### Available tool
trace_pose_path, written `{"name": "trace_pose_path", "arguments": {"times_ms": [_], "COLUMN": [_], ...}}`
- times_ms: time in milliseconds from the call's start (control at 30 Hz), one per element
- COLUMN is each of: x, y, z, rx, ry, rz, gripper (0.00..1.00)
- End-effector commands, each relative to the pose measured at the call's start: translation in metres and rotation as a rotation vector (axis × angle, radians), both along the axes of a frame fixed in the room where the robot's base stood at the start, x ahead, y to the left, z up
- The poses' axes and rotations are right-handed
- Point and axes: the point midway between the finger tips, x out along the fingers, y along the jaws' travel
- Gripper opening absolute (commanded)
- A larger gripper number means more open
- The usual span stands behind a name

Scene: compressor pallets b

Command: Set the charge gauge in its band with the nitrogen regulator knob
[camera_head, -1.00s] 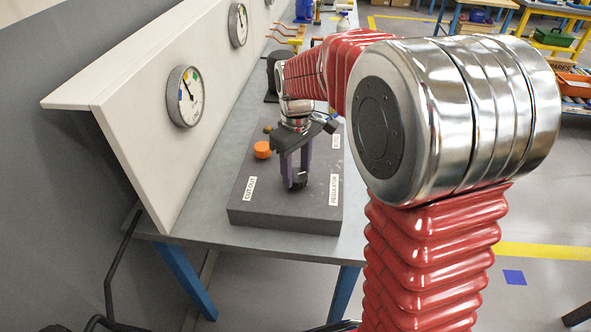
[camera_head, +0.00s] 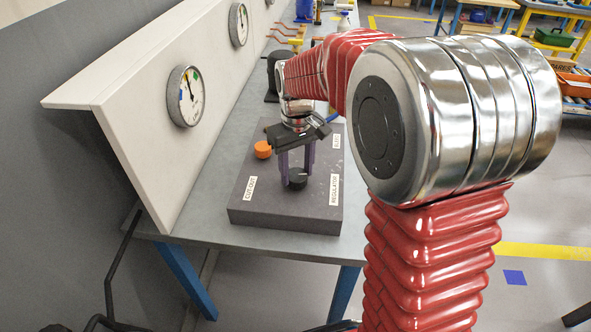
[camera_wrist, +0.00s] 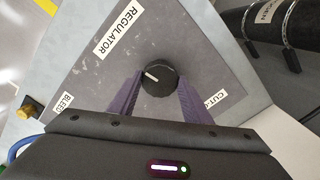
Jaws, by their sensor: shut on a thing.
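The black regulator knob (camera_head: 297,182) stands on a dark grey block on the bench. The nearest round gauge (camera_head: 186,96) is on the sloping white panel at left. It has a coloured arc and its dark needle points up, slightly left. Its lettering is too small to read.
An orange knob (camera_head: 263,149) sits on the block's left side, near the CUT-OUT label (camera_head: 250,188). A brass fitting (camera_wrist: 27,107) shows near the BLEED label (camera_wrist: 66,103). A second gauge (camera_head: 238,24) is farther along the panel.

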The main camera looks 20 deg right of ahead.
Motion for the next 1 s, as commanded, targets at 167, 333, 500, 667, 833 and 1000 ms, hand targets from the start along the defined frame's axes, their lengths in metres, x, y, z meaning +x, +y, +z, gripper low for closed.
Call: {"name": "trace_pose_path", "arguments": {"times_ms": [167,333,500,667,833,1000], "x": [0.001,0.001,0.0,0.0,0.0,0.001], "y": [-0.001,-0.001,0.0,0.0,0.0,0.0], "z": [0.001,0.001,0.0,0.0,0.004,0.022], "rx": [-0.002,-0.001,-0.001,-0.001,-0.001,0.0], "ry": [-0.003,-0.002,-0.001,-0.001,-0.001,-0.003], "rz": [0.001,0.001,0.002,0.002,0.002,0.002], "gripper": [0.22,0.53,0.63,0.63,0.63,0.63]}}
